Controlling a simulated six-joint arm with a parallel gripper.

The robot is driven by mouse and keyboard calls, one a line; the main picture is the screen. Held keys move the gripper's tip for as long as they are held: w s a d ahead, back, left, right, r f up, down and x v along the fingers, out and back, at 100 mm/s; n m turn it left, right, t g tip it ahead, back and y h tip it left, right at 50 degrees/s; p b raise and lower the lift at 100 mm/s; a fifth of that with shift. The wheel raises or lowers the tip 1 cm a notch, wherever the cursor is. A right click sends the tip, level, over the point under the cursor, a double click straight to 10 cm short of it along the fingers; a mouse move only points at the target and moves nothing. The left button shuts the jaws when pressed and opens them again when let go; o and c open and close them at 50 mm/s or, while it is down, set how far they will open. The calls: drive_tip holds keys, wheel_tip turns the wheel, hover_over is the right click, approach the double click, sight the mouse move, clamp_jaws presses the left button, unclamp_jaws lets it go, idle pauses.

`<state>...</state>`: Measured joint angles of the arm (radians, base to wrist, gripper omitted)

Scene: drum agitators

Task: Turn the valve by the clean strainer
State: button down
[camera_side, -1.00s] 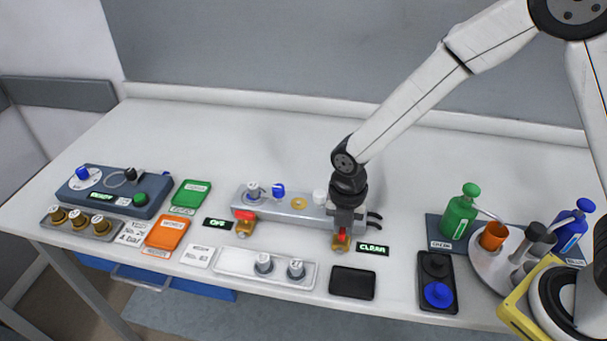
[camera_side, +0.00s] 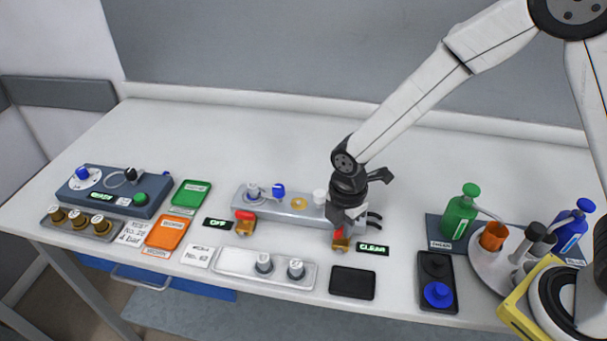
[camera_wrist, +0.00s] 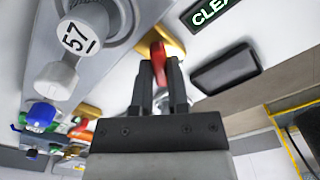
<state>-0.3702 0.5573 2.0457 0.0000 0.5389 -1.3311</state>
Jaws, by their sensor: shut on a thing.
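The brass valve with a red handle (camera_side: 341,236) stands at the front right of the grey manifold, beside the lit CLEAN label (camera_side: 372,249). My gripper (camera_side: 343,226) points down over this valve and is shut on its red handle. In the wrist view the red handle (camera_wrist: 158,60) shows between the two dark fingers (camera_wrist: 160,85). The brass body (camera_wrist: 172,48) shows behind it. A second brass valve with a red handle (camera_side: 245,218) stands at the left end of the manifold (camera_side: 300,208), beside the lit OFF label (camera_side: 217,224). The strainer is not clearly identifiable.
A black pad (camera_side: 352,283) and a silver tray (camera_side: 240,262) with two grey knobs lie in front. The back of the table is clear.

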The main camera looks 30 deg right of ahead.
drive_tip(key=m, duration=0.5)
drive_tip(key=shift+m, duration=0.4)
drive_tip(key=m, duration=0.4)
drive_tip(key=shift+m, duration=0.4)
drive_tip(key=c, duration=0.6)
unclamp_jaws()
drive_tip(key=shift+r, duration=3.95)
